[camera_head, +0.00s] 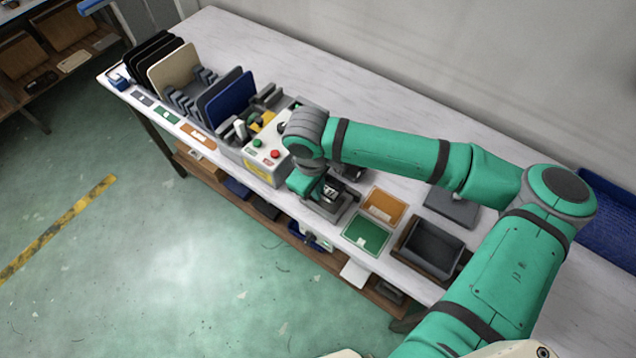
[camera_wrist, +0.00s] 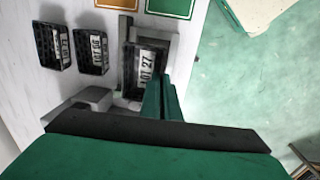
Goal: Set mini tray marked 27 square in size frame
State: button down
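The black mini tray marked 27 (camera_wrist: 147,62) has a white label and shows in the wrist view. It lies over or inside the grey size frame (camera_wrist: 173,46); its seating depth is unclear. It sits slightly askew to the frame. My gripper (camera_wrist: 160,92) reaches the tray's near right corner, with its green fingers close together. Whether they pinch the tray wall is hidden. In the head view my gripper (camera_head: 322,194) is low over the bench, and my arm hides much of this area.
Two other labelled black mini trays, one at the far left (camera_wrist: 53,46) and one nearer (camera_wrist: 91,51), stand left of the frame. An orange panel (camera_head: 383,206), a green panel (camera_head: 366,236) and a dark bin (camera_head: 432,247) lie to the right. A control box (camera_head: 268,155) stands left of my gripper.

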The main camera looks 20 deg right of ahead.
jog(key=shift+f, duration=1.85)
jog(key=shift+d, duration=0.1)
jog(key=c, duration=1.6)
grip_release()
jog(key=shift+r, duration=3.5)
